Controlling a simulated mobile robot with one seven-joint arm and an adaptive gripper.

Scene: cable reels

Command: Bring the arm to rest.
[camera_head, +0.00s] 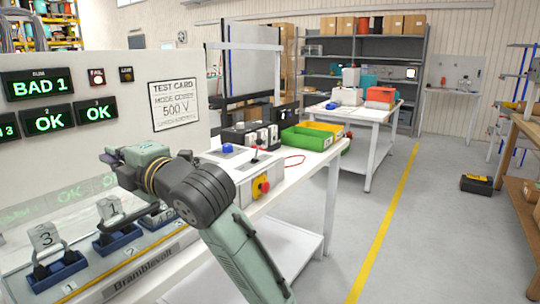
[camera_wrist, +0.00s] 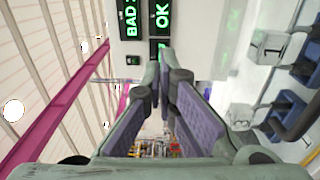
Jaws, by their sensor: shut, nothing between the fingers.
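My arm (camera_head: 235,255) rises from the bottom of the head view and bends at a dark elbow-like joint, with its end reaching left over the test bench. My gripper (camera_wrist: 160,62) shows in the wrist view with its two fingertips together and nothing between them. In the head view the fingers are hard to make out against the bench. The wrist view shows the display panel ahead and the numbered blocks off to the right, apart from the fingers.
The display panel (camera_head: 180,62) reads BAD 1 and OK. Blue holders (camera_head: 118,240) with numbered blocks line the bench below my arm. A red emergency button (camera_head: 264,187) and a green bin (camera_head: 305,138) lie to the right.

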